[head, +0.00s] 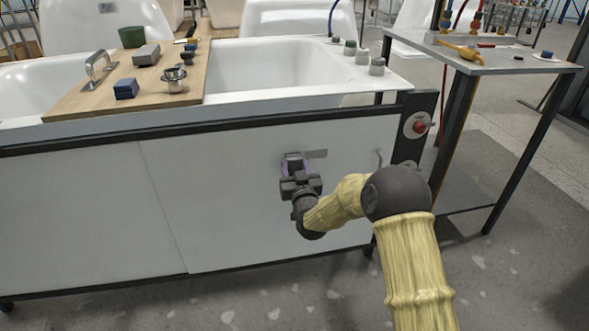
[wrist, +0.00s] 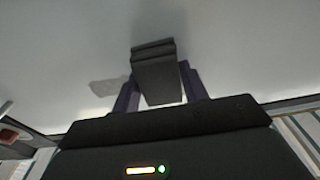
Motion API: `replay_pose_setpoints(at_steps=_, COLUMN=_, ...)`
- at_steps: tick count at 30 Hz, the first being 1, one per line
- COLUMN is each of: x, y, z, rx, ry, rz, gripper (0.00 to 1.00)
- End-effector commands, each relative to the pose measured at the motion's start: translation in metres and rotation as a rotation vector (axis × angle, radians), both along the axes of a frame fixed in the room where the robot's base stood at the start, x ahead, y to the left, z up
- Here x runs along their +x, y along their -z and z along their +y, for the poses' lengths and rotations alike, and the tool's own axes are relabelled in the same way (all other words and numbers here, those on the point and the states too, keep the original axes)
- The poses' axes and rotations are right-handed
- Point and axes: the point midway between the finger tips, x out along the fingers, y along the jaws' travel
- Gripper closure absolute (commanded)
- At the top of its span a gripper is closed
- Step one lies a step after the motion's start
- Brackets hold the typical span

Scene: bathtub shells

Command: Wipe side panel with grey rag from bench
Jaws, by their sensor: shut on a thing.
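The white side panel (head: 230,195) runs along the front of the bathtub frame. It also fills the upper part of the wrist view (wrist: 240,50). My gripper (head: 293,166) is at the right part of this panel. In the wrist view my gripper (wrist: 158,88) is shut on a folded dark grey rag (wrist: 158,75) held between its purple fingers. The rag's far end is at or very near the panel; I cannot tell if it touches. A grey smudge (head: 317,154) shows on the panel just right of my gripper, and left of the rag in the wrist view (wrist: 108,87).
A wooden board (head: 90,97) across the tub holds a blue block (head: 126,88), a grey block (head: 146,54), a metal handle (head: 100,66) and a drain fitting (head: 174,79). A red button (head: 420,126) sits right of the panel. A metal side table (head: 500,62) stands at right.

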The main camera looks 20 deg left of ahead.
Motion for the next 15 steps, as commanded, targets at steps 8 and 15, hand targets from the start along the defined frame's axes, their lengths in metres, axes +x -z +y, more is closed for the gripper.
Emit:
replay_pose_setpoints(at_steps=8, x=0.012, y=-0.007, z=-0.018, rx=0.007, ry=0.008, rz=-0.014, gripper=0.78)
replay_pose_setpoints(at_steps=15, x=0.019, y=-0.005, z=-0.032, rx=0.005, ry=0.007, rz=-0.010, gripper=0.78)
